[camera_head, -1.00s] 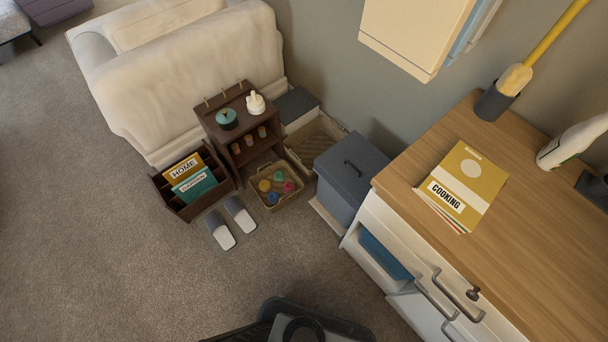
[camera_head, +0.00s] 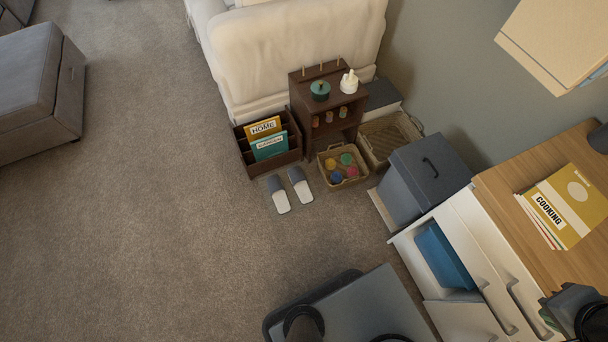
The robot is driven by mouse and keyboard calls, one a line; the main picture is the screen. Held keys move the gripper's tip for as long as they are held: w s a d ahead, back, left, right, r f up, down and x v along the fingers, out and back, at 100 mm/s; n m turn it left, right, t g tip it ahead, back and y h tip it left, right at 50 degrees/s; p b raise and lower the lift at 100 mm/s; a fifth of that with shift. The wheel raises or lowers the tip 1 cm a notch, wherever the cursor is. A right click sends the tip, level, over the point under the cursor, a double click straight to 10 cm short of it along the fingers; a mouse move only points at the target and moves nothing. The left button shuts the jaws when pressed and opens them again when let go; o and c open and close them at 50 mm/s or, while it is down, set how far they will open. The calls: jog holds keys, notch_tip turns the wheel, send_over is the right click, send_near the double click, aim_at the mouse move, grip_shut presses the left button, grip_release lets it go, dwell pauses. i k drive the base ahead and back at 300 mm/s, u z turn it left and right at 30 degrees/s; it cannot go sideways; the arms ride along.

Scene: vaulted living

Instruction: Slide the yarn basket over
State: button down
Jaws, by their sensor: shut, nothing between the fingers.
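The yarn basket (camera_head: 328,177) is a small woven tan basket holding several coloured balls of yarn. It stands on the carpet in front of a dark brown shelf unit (camera_head: 324,98). My gripper (camera_head: 546,312) shows as a dark grey shape at the lower right, in front of the white cabinet's drawers. It is shut and empty, well to the right of and nearer than the basket. Its fingertips are small and partly hard to make out.
A larger woven basket (camera_head: 408,125) and a grey lidded bin (camera_head: 425,178) stand right of the yarn basket. Slippers (camera_head: 289,189) and a magazine rack (camera_head: 270,157) lie left. The white cabinet (camera_head: 477,232) has an open section with a blue box (camera_head: 442,256).

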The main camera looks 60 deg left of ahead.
aim_at(336, 153)
jog(key=u, duration=2.05)
jog(key=i, duration=1)
